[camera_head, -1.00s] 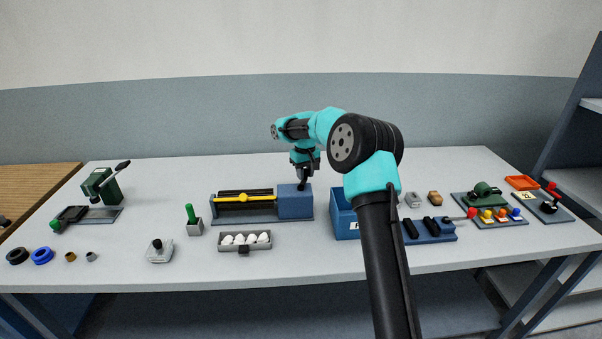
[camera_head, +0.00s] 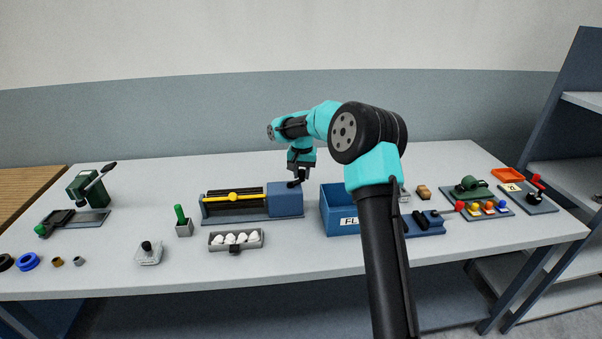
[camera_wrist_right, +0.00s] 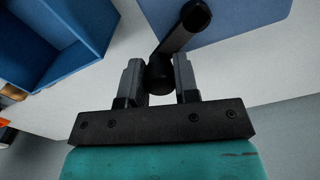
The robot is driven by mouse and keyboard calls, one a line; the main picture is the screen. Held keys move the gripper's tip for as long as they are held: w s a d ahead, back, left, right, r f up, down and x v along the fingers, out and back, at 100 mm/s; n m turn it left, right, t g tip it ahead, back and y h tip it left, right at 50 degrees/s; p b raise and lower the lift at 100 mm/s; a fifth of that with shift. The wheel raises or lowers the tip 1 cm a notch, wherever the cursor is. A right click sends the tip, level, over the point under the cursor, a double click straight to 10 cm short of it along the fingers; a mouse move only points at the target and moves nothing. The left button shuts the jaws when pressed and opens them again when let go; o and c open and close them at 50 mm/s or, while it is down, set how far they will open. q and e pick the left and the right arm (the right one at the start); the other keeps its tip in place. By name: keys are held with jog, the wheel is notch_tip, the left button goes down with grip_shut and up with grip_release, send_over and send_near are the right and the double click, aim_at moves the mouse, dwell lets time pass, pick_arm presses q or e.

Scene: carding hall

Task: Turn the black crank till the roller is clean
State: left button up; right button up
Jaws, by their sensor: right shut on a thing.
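The black crank (camera_wrist_right: 184,30) sticks out from the blue housing (camera_wrist_right: 222,12) in the right wrist view. Its knob (camera_wrist_right: 160,77) is between the fingers of my right gripper (camera_wrist_right: 159,85), which is shut on it. The roller (camera_head: 222,206) is a dark cylinder in the blue machine left of the housing, under a yellow bar (camera_head: 234,196). I cannot tell how clean it is. My left gripper is out of view.
A blue bin (camera_head: 342,224) stands just right of the machine, partly behind my right arm. A grey tray of white lumps (camera_head: 236,240) and a green-handled block (camera_head: 183,222) are in front. A green device (camera_head: 92,190) stands far left. The table behind the machine is clear.

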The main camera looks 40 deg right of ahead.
aim_at(302, 170)
dwell(0.3)
jog(key=o, duration=0.9)
notch_tip(302, 170, up, 17)
jog(key=shift+r, duration=0.2)
